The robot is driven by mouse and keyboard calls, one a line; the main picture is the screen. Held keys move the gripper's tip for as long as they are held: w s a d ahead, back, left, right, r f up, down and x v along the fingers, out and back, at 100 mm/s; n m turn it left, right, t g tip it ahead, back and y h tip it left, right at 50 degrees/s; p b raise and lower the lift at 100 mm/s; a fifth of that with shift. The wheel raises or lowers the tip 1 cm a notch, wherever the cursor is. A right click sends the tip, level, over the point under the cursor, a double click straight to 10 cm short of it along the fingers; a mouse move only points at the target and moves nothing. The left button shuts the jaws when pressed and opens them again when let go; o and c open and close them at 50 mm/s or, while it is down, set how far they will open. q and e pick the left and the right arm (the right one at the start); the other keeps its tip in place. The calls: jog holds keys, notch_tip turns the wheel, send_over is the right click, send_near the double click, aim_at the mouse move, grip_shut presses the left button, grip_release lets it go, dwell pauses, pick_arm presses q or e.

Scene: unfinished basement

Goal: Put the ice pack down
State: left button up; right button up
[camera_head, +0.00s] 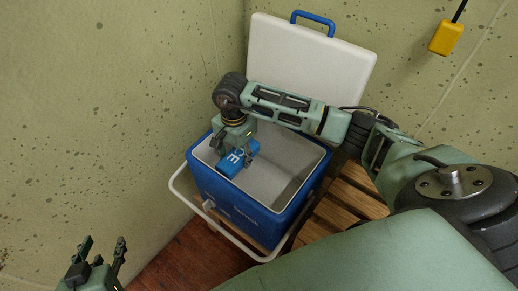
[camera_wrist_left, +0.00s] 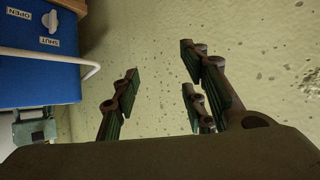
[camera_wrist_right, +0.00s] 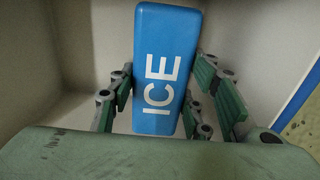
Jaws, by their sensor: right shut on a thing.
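The blue ice pack (camera_head: 231,164) with white "ICE" lettering is inside the open blue cooler (camera_head: 235,205), in its left part. In the right wrist view the ice pack (camera_wrist_right: 168,65) stands out between the fingers. My right gripper (camera_head: 241,150) reaches down into the cooler and is shut on the ice pack; in its wrist view the fingers (camera_wrist_right: 168,105) flank the pack on both sides. Whether the pack touches the cooler floor is hard to tell. My left gripper (camera_head: 104,250) is open and empty at the lower left, outside the cooler; its spread fingers (camera_wrist_left: 165,95) show in the left wrist view.
The white lid (camera_head: 310,58) with a blue handle stands open behind the cooler. A white carrying handle (camera_head: 183,192) loops around the cooler's front. The cooler rests on a wooden slatted surface (camera_head: 345,205). A yellow box (camera_head: 446,38) hangs at the upper right. Walls stand close at left and behind.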

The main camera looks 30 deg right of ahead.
jog(key=b, duration=0.2)
send_over(241, 182)
notch_tip(241, 182, down, 7)
jog(key=shift+f, duration=0.2)
notch_tip(241, 182, down, 4)
jog(key=shift+f+b, duration=0.2)
jog(key=shift+b, duration=0.45)
pick_arm(q)
jog(key=w+d+r+t+h, duration=0.1)
jog(key=r+t, duration=0.3)
jog(key=r, duration=0.4)
jog(key=w+d+r+t+h, duration=0.1)
jog(key=w+d+r+t, duration=0.1)
jog(key=r+t, duration=0.3)
notch_tip(241, 182, up, 3)
jog(key=shift+w+d+r+h, duration=0.15)
jog(key=shift+w+h, duration=0.25)
jog(key=shift+w, duration=0.2)
pick_arm(e)
jog(key=shift+f, duration=0.2)
pick_arm(q)
jog(key=shift+s+r+t, duration=0.2)
jog(key=shift+r+t, duration=0.2)
jog(key=shift+r, duration=0.2)
pick_arm(e)
jog(key=o, duration=1.5)
jog(key=shift+c, duration=0.2)
